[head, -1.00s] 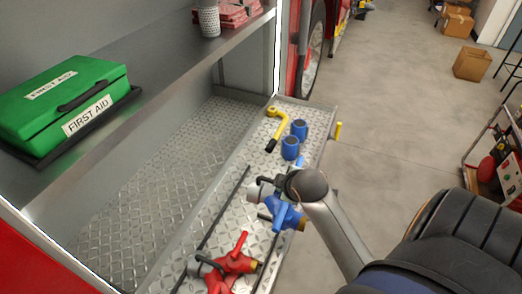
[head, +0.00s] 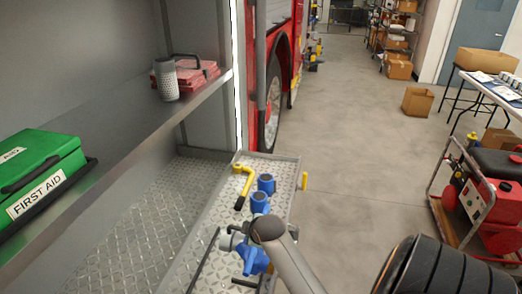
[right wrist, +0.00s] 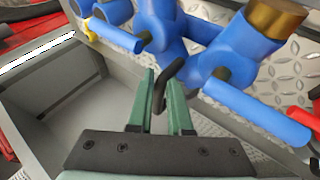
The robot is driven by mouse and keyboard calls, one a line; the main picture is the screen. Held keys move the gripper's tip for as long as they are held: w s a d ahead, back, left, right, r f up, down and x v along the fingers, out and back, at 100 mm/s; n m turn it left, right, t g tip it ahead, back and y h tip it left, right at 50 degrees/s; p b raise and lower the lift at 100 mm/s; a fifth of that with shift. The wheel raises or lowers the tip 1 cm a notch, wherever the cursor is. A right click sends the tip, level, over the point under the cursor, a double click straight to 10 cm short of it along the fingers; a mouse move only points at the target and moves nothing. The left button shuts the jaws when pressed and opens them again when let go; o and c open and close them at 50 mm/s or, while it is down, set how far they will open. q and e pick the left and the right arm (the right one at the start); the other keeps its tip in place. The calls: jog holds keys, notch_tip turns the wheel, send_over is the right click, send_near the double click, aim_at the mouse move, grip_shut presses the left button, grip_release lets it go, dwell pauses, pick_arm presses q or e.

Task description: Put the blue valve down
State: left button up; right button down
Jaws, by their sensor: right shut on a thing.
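The blue valve (head: 254,260) is at the bottom of the head view, over the diamond-plate tray (head: 206,240). My right gripper (head: 232,238) is at its upper left side, partly covered by my arm. In the right wrist view the valve (right wrist: 215,55) fills the top, with blue levers and a brass end. There my right gripper's green fingers (right wrist: 161,98) are shut on its dark hooked handle (right wrist: 163,85). I cannot tell whether the valve touches the tray. My left gripper is not in view.
Two blue couplings (head: 260,202) and a yellow wrench-like tool (head: 244,184) occupy the tray's far end. Dark rods (head: 203,259) lie along the tray. A shelf with a green first aid box (head: 40,178) overhangs on the left. Open floor (head: 350,140) lies right of the tray.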

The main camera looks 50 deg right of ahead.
aim_at(248, 250)
jog(key=w+f, duration=0.1)
jog(key=w+f+b, duration=0.1)
jog(key=w+f, duration=0.3)
jog(key=shift+w+d+f, duration=0.15)
jog(key=shift+w+d, duration=0.1)
jog(key=shift+f+b, duration=0.3)
jog(key=shift+f, duration=1.1)
jog(key=c, duration=1.2)
grip_release()
jog(key=shift+s+a+f, duration=0.15)
jog(key=shift+s+f, duration=0.2)
jog(key=shift+f, duration=0.1)
jog(key=o, duration=0.4)
jog(key=shift+c, duration=0.2)
jog(key=shift+r, duration=0.15)
jog(key=p+v, duration=0.2)
jog(key=v, duration=0.9)
jog(key=shift+s+a+r, duration=0.1)
jog(key=shift+s+r, duration=0.2)
